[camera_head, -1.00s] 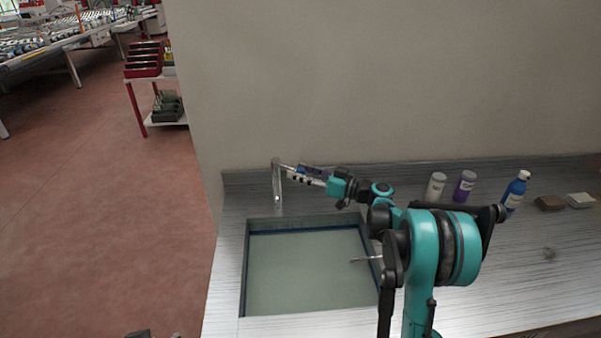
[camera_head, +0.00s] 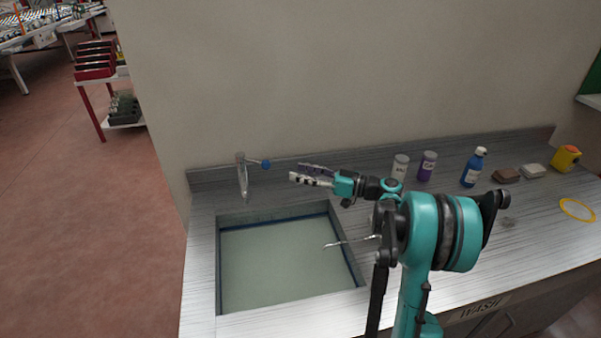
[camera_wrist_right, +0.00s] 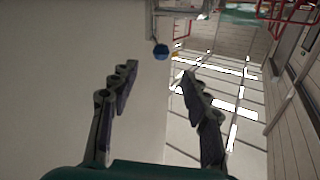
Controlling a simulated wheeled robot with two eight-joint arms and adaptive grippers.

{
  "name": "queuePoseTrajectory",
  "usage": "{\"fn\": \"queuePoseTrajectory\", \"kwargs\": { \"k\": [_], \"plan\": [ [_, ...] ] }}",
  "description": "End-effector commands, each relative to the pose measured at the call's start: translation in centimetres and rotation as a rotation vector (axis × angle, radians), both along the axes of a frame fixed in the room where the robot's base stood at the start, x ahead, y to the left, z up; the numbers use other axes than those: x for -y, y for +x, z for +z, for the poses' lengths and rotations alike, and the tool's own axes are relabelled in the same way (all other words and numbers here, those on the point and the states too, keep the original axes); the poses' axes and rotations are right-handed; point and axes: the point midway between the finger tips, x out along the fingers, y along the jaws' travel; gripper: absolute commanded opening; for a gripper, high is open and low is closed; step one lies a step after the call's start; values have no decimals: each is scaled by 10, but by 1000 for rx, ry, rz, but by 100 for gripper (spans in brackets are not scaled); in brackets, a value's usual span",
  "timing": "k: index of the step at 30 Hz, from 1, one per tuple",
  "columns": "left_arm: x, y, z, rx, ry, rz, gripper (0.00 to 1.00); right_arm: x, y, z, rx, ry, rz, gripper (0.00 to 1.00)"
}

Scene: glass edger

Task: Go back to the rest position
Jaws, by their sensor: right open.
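My right gripper (camera_head: 297,171) is open and empty. It points left above the back of the counter, to the right of the tap (camera_head: 241,176). In the right wrist view its two fingers (camera_wrist_right: 157,73) stand apart with nothing between them. The tap's blue knob (camera_head: 266,164) shows just beyond the fingertips in the head view, and a blue ball-shaped knob (camera_wrist_right: 161,50) shows past them in the wrist view. My right arm crosses the counter right of the sink and hides part of it. My left gripper is not in view.
The sink (camera_head: 222,275) is sunk into the grey counter (camera_head: 420,285). A white bottle (camera_head: 400,167), purple bottle (camera_head: 427,166), blue bottle (camera_head: 473,168), brown block (camera_head: 506,175), pale block (camera_head: 533,171), yellow container (camera_head: 566,158) and yellow ring (camera_head: 577,210) stand right.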

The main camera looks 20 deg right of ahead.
Motion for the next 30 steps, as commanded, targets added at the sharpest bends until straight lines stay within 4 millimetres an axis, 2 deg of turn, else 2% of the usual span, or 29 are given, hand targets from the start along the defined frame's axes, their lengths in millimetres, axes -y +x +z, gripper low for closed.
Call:
{"fn": "queuePoseTrajectory", "kwargs": {
  "k": [8, 11, 14, 18, 21, 25, 30],
  "plan": [
    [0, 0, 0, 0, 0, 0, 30, -5, 0, 1, -14, -3, 2, 47],
    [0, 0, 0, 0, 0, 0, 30, -24, -5, 2, -85, -18, 9, 47],
    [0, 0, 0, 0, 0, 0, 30, -59, -19, 1, -226, -52, 9, 47],
    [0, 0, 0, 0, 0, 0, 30, -110, -57, -9, -461, -133, -30, 47],
    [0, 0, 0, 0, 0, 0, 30, -135, -93, -20, -604, -198, -86, 47],
    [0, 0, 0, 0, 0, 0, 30, -155, -144, -35, -744, -291, -187, 47],
    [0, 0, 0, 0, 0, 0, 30, -159, -212, -57, -844, -411, -357, 47]
  ]
}}
